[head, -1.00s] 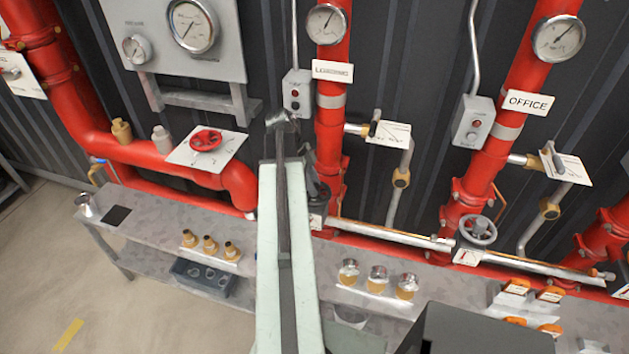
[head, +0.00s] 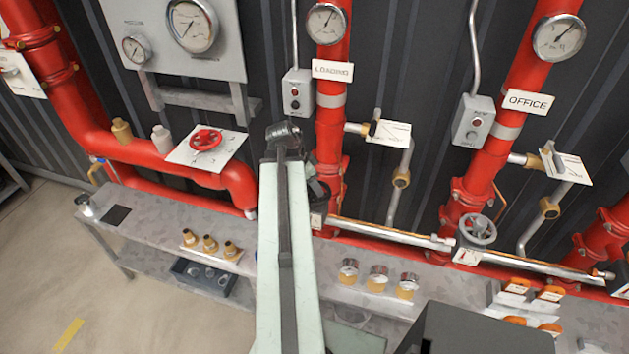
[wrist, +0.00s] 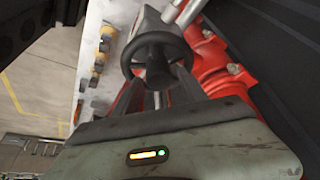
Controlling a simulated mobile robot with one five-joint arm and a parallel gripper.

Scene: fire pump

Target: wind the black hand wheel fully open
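The black hand wheel (wrist: 152,42) shows in the upper middle of the wrist view, with its round rim and dark hub facing me. My gripper (wrist: 160,76) reaches up to it. Its two dark fingers stand apart, with a gap between them, and their tips are at the wheel's near, lower side. I cannot tell whether they touch the rim. In the head view my arm reaches toward the foot of the LOADING pipe (head: 330,130) and hides most of that spot, so the wheel is not clear there.
A grey hand wheel (head: 477,230) sits by the OFFICE pipe (head: 492,135) to the right. A red hand wheel (head: 206,139) is on a white plate to the left. The bench (head: 150,218) below holds brass fittings (head: 210,244) and several capped couplings (head: 378,278).

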